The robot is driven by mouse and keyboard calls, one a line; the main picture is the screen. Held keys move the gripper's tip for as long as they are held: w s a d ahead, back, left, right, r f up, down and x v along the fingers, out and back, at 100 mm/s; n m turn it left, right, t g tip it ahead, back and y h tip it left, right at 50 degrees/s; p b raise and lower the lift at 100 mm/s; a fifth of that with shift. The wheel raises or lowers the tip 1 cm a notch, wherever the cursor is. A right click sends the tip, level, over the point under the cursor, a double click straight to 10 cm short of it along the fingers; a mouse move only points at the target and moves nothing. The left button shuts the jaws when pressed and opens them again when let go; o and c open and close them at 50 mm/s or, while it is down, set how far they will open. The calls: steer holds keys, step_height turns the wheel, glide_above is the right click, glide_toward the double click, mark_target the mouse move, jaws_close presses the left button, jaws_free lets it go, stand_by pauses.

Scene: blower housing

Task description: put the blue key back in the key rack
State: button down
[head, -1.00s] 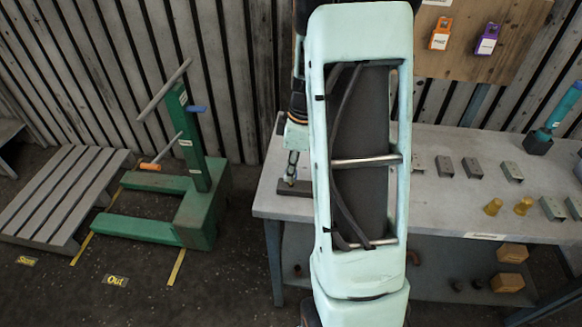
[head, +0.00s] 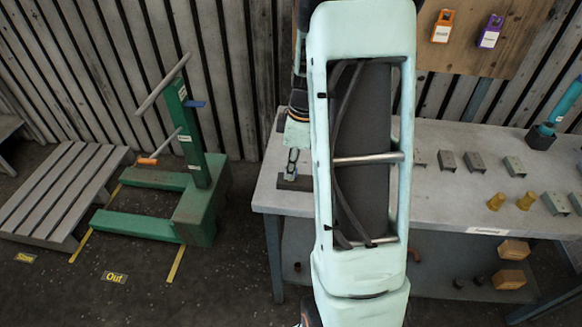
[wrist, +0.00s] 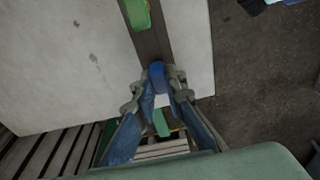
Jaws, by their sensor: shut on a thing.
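My gripper (wrist: 157,82) is shut on the blue key (wrist: 157,71), whose blue head shows between the fingertips in the wrist view. A white patch shows just below the blue part. The key is over or against the dark strip of the key rack (wrist: 152,45) on the grey table; I cannot tell whether it is seated. A green key (wrist: 138,14) is on the same strip, farther up in the picture. In the head view my gripper (head: 291,168) is at the table's left end, just above the dark rack (head: 296,183), and the blue key cannot be made out.
Orange (head: 442,26) and purple (head: 491,31) tagged locks hang on the board. A green stand (head: 196,200) with levers is left of the table, with open floor between.

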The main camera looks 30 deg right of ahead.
stand_by(0.3)
steer(key=c, duration=1.9)
jaws_free()
steer(key=shift+f, duration=0.1)
